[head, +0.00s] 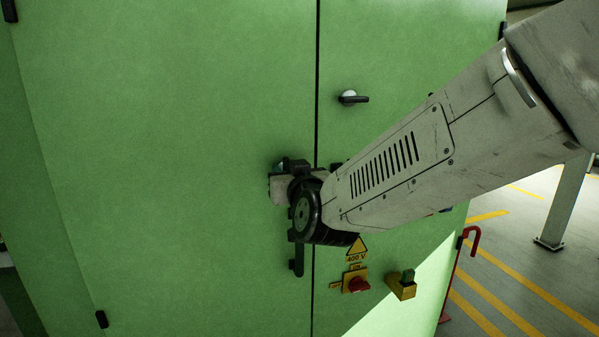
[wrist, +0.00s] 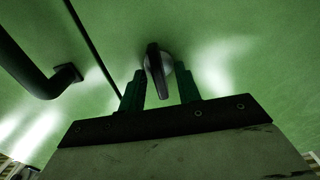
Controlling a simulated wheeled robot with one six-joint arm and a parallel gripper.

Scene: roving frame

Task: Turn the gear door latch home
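In the wrist view a latch (wrist: 154,60) with a round silver base and a dark lever stands on a green door, just right of the door seam. Its lever points nearly straight down the picture. My gripper (wrist: 161,72) is open, with its two dark green fingers spread on either side of the lever. Gaps show between the lever and both fingers. In the head view my wrist and forearm hide the fingertips and whatever is straight behind them. An upper latch (head: 354,99) there has its dark lever pointing right.
The green cabinet (head: 170,120) fills most of the head view. A black bar handle (wrist: 35,75) stands out left of the seam. Below my wrist are a yellow warning label (head: 356,248), a red switch (head: 357,286) and a yellow block (head: 402,288). Striped floor is at right.

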